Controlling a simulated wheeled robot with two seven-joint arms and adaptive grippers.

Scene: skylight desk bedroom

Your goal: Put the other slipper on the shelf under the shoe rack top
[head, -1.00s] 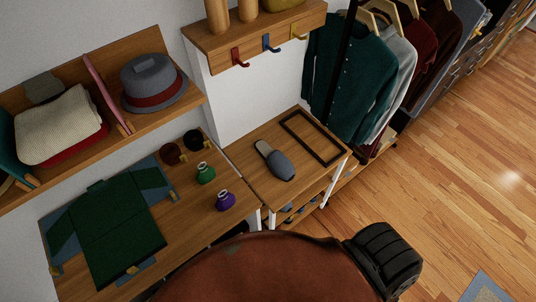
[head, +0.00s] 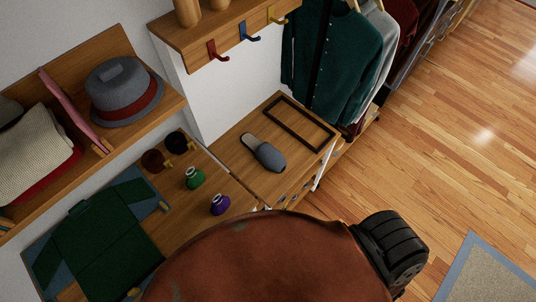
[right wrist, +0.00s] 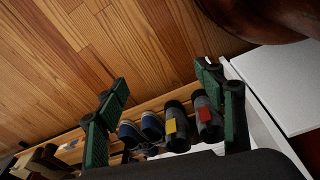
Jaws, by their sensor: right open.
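A grey-blue slipper (head: 270,156) lies on the wooden top of the shoe rack (head: 232,150), beside a dark rectangular frame. Shelves below the top are partly visible in the head view. In the right wrist view, my right gripper (right wrist: 162,82) is open, its green fingers spread with nothing held between them. Beyond the fingers, blue shoes (right wrist: 140,131) with light soles and grey footwear (right wrist: 207,116) with red and yellow tags stand in a row on a wooden shelf. I cannot tell whether another slipper is among them. My left gripper is out of view.
The dark frame (head: 300,125) takes up the rack top's far side. Left of the rack, a desk holds a purple bottle (head: 220,204), a green bottle (head: 195,178) and folded green clothing (head: 95,240). Hanging clothes (head: 330,60) stand behind. The wooden floor (head: 450,150) at right is open.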

